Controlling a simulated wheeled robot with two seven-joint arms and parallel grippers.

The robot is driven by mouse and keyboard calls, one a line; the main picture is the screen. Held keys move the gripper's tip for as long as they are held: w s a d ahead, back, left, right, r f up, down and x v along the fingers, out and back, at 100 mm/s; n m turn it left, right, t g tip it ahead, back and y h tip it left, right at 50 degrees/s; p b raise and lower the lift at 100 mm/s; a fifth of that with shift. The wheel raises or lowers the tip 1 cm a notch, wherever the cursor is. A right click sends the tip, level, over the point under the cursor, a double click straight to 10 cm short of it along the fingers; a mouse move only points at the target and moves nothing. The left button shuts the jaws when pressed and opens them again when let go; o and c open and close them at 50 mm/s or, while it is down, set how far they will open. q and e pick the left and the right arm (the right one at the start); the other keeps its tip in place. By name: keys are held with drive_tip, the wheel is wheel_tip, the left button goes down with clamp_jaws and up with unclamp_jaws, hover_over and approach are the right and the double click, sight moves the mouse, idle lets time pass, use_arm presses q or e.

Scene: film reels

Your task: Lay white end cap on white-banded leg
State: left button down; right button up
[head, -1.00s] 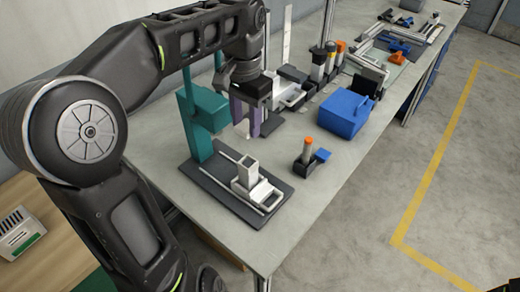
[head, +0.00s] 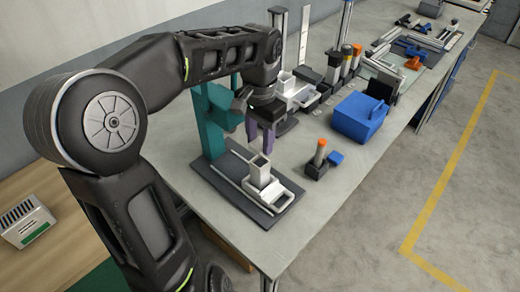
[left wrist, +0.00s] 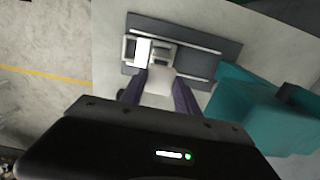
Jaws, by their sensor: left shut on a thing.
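My left gripper (head: 267,147) points down above the far end of the dark base plate (head: 220,178). In the left wrist view its purple fingers (left wrist: 159,98) are shut on a pale white piece (left wrist: 157,82), which I take for the white end cap. The piece is barely visible in the head view. A white upright square tube (head: 259,170) stands in a white frame (head: 284,196) on the plate, just below and in front of the fingers. I cannot make out a white band, so I cannot tell which part is the white-banded leg. My right gripper is not in view.
A teal stand (head: 212,130) rises close to the left of the gripper. A black holder with an orange-topped peg (head: 320,153) and a blue box (head: 361,118) stand to the right. White trays (head: 297,90) and banded cylinders (head: 346,58) stand behind. The front right tabletop is clear.

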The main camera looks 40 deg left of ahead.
sight(260, 143)
use_arm(q)
wheel_tip(260, 143, down, 3)
drive_tip(key=shift+f, duration=0.4)
drive_tip(key=shift+f, duration=0.2)
drive_tip(key=c, duration=0.9)
unclamp_jaws()
